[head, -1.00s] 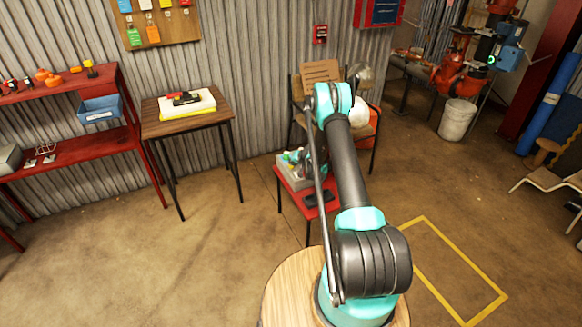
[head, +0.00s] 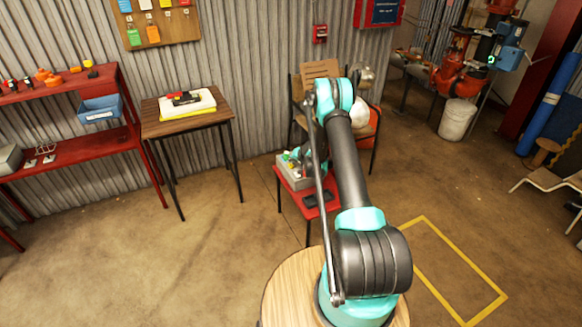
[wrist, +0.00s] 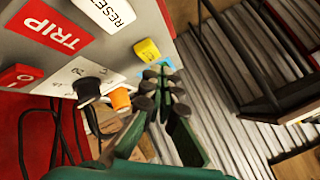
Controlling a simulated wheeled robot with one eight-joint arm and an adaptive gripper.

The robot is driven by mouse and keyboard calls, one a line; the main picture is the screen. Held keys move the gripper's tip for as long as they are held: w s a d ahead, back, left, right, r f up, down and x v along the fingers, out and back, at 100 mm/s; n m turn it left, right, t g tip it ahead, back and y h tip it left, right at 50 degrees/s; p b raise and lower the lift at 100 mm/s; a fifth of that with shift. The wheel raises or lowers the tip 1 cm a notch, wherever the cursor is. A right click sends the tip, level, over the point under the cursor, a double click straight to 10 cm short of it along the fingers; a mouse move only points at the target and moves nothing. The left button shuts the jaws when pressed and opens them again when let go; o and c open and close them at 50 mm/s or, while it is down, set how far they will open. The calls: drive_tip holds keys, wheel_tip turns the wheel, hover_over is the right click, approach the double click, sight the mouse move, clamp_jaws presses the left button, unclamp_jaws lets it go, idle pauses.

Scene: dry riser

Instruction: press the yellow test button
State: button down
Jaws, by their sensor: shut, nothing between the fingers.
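The yellow test button (wrist: 147,50) projects from the edge of a grey control box (wrist: 60,62) in the wrist view. My gripper (wrist: 160,82) is shut and empty, its fingertips close beside the yellow button; I cannot tell whether they touch it. The box also carries a white RESET piece (wrist: 105,12), a red TRIP piece (wrist: 48,30), a black knob (wrist: 88,90) and an orange button (wrist: 120,98).
A chair (head: 297,92) with a cardboard piece and a white helmet stands just behind the stool. A small wooden table (head: 150,128) and a red shelf (head: 75,148) are to the left. A white bucket (head: 457,119) is at the right. The floor at front left is clear.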

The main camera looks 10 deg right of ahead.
sight(292, 166)
drive_tip(key=shift+r, duration=2.5)
drive_tip(key=shift+r, duration=0.25)
drive_tip(key=s+r+n+g+h, duration=0.2)
drive_tip(key=s+r, duration=2)
drive_tip(key=r, duration=0.1)
drive_tip(key=s+d+n+g+h, duration=0.1)
drive_tip(key=s+d, duration=0.1)
drive_tip(key=s, duration=1.4)
drive_tip(key=s+d+r+n+g, duration=0.1)
drive_tip(key=s, duration=1.6)
drive_tip(key=shift+d+h, duration=0.35)
drive_tip(key=shift+h, duration=0.05)
